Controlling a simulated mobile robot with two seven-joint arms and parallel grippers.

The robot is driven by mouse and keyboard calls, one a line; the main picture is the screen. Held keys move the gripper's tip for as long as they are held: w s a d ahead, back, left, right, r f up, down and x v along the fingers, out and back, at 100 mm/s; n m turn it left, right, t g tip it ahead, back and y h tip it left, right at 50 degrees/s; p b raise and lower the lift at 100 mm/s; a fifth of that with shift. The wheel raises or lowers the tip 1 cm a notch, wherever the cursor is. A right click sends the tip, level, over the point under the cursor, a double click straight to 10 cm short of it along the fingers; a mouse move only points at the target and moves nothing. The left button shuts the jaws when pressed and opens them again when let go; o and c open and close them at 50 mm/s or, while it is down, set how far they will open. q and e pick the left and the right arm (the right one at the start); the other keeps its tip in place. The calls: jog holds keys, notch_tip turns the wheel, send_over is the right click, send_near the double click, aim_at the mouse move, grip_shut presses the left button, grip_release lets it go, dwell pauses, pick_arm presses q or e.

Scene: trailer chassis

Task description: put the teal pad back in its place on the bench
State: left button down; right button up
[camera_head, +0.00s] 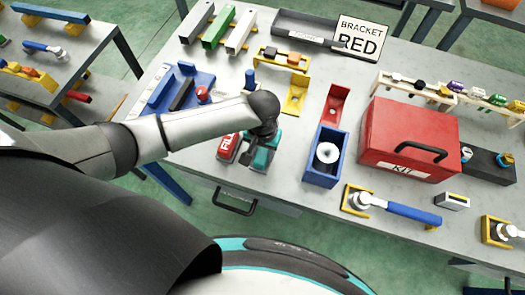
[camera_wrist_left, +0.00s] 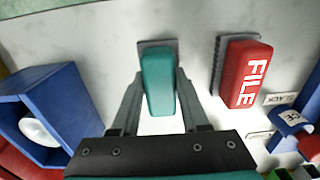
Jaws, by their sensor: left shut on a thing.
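The teal pad (camera_wrist_left: 157,70) is a small rounded block with a dark grey base. In the left wrist view it sits between the two fingers of my left gripper (camera_wrist_left: 158,92), which is shut on it. In the head view my left gripper (camera_head: 259,160) is low over the front part of the bench (camera_head: 190,160), between the red FILE block and the blue box. The wrist hides part of the gripper there. I cannot tell whether the pad touches the bench top. My right gripper is in neither view.
The red FILE block (camera_wrist_left: 247,75) stands close beside the teal pad. The blue box (camera_head: 324,158) with a white roll is on its other side. A red KIT case (camera_head: 410,140), a blue-handled tool (camera_head: 400,210) and yellow and red brackets stand around.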

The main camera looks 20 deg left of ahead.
aim_at(262, 152)
pick_arm(q)
jog(key=shift+c, duration=2)
grip_release()
jog(key=shift+f, duration=0.1)
notch_tip(262, 152, up, 12)
jog(key=p, duration=0.2)
jog(key=shift+r, duration=0.2)
